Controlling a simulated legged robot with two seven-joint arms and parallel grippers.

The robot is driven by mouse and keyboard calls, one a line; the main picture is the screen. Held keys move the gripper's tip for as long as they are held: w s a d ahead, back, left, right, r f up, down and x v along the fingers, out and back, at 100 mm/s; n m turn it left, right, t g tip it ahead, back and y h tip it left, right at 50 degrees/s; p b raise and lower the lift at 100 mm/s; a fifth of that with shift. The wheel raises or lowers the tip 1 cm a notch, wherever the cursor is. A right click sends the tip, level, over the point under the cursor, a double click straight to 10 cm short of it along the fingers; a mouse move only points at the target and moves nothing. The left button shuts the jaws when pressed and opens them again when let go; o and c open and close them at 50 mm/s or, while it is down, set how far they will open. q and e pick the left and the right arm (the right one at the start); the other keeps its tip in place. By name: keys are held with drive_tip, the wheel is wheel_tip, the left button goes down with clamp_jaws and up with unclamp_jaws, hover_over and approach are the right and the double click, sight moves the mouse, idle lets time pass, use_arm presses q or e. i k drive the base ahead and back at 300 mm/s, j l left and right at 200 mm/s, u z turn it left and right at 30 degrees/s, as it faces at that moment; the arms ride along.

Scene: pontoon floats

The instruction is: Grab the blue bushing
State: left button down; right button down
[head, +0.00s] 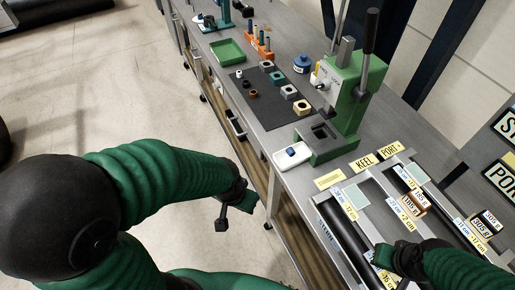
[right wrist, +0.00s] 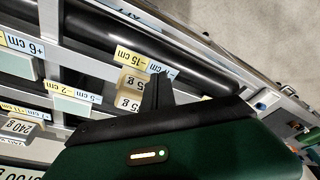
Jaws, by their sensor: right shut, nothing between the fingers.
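Several small ring-like parts (head: 246,83) stand on a dark mat (head: 275,110) on the workbench. One looks pale, one dark and one orange-brown. They are too small for me to tell which is the blue bushing. A larger blue round item (head: 302,63) with a pale label stands behind the mat. My left gripper (head: 223,217) hangs in front of the bench, apart from these parts; its fingers are too small to read. My right gripper (head: 382,257) is over the labelled rack at the lower right, far from the mat. In the right wrist view its fingers (right wrist: 158,92) are together and empty.
Blocks with holes (head: 288,91) line the mat. A green press (head: 345,95) stands to its right, a green tray (head: 227,51) and orange rack (head: 259,42) behind. A white device (head: 291,154) with a blue patch lies at the bench's front edge.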

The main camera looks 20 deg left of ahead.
sight(291, 150)
drive_tip(key=i+l+u, duration=0.1)
drive_tip(key=u, duration=0.45)
drive_tip(key=i+j+u, duration=0.2)
drive_tip(key=u, duration=0.3)
drive_tip(key=i+u, duration=0.45)
